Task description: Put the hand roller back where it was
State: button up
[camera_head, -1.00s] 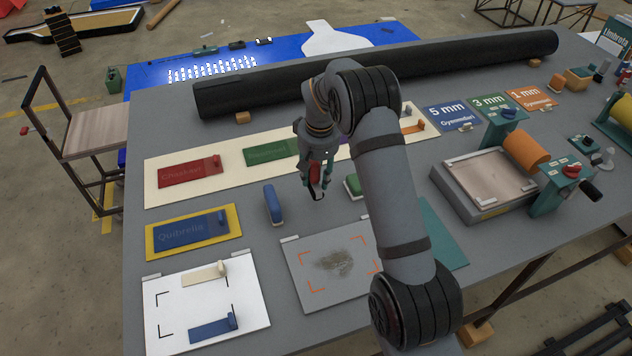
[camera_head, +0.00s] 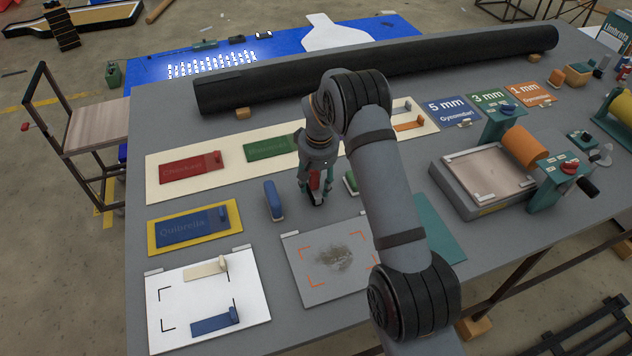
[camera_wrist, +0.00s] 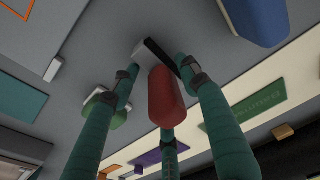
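The hand roller (camera_wrist: 166,97) has a red handle, with a black part and a pale end beyond it in the wrist view. In the head view it shows as a red strip (camera_head: 315,180) among my fingers. My gripper (camera_head: 317,202) is shut on it, fingers pointing down, low over the grey table between a blue-handled tool (camera_head: 273,199) and a green-handled tool (camera_head: 351,183). Both tools also show in the wrist view, blue (camera_wrist: 256,18) and green (camera_wrist: 107,108). I cannot tell whether the roller touches the table.
A grey plate with orange corner marks and a dark smudge (camera_head: 310,279) lies in front. A white board (camera_head: 185,329) and a yellow-edged Quibrella board (camera_head: 150,241) lie at left. A long cream strip (camera_head: 232,181) lies behind. A press (camera_head: 480,205) stands at right.

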aim_at(316, 173)
jog(key=shift+o, duration=0.7)
jog(key=shift+r, duration=0.4)
jog(key=r, duration=0.4)
jog(key=s+r+b, duration=0.1)
jog(key=r, duration=0.6)
jog(key=shift+s+d+r+b, duration=0.25)
jog(key=shift+r+b, duration=0.05)
jog(key=shift+b, duration=0.1)
jog(key=shift+f, duration=0.1)
jog(key=f, duration=0.4)
jog(key=w+f+p, duration=0.1)
jog(key=f, duration=0.3)
jog(key=f+p, duration=0.1)
jog(key=f, duration=0.3)
jog(key=shift+w+a, duration=0.25)
jog(key=shift+a, duration=0.05)
notch_tip(316, 173, up, 3)
jog(key=shift+r+b, duration=0.15)
jog(key=shift+b, duration=0.55)
jog(key=shift+r, duration=0.45)
